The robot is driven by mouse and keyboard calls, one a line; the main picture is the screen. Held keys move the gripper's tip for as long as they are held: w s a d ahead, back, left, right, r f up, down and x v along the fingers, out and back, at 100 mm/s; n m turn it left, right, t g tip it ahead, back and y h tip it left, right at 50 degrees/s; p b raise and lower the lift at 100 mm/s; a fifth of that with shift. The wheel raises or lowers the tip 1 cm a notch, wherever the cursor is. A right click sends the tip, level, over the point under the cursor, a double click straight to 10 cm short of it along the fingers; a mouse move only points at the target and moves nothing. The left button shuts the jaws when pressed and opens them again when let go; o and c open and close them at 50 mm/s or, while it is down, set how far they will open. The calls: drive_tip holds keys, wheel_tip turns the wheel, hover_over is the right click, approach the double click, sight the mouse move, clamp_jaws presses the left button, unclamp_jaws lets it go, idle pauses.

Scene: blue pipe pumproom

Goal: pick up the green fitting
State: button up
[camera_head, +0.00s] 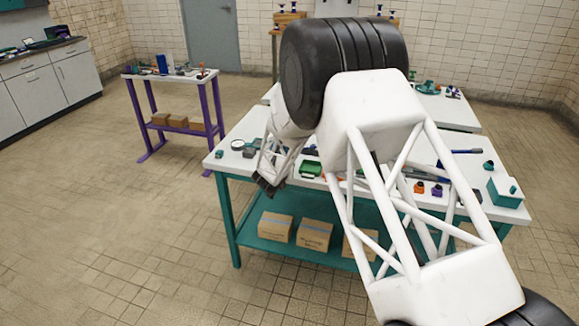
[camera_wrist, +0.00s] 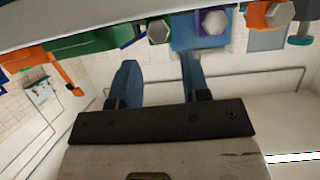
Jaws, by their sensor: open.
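My gripper (camera_head: 266,186) is at the front edge of the teal-legged table, left of its middle, with nothing seen between its jaws. In the wrist view, which appears upside down, its two blue fingers (camera_wrist: 160,82) stand apart. Along the table edge there, a green piece (camera_wrist: 100,40) lies beside a grey hex end (camera_wrist: 158,31); I cannot tell whether this is the green fitting. It is beyond the fingertips, not touched. In the head view, small dark-green pieces (camera_head: 219,154) and (camera_head: 489,165) lie at the table's ends. My arm hides part of the tabletop.
The table (camera_head: 228,164) also carries a green tray (camera_head: 311,169), an orange fitting (camera_head: 419,187), a purple fitting (camera_head: 437,190) and a teal box (camera_head: 506,194). Cartons (camera_head: 314,235) stand on its lower shelf. A purple-legged bench (camera_head: 150,78) is at the left. The floor between is clear.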

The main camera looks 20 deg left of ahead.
drive_tip(key=shift+w, duration=0.15)
drive_tip(key=shift+x, duration=2.5)
drive_tip(key=shift+a, duration=0.1)
drive_tip(key=c, duration=0.7)
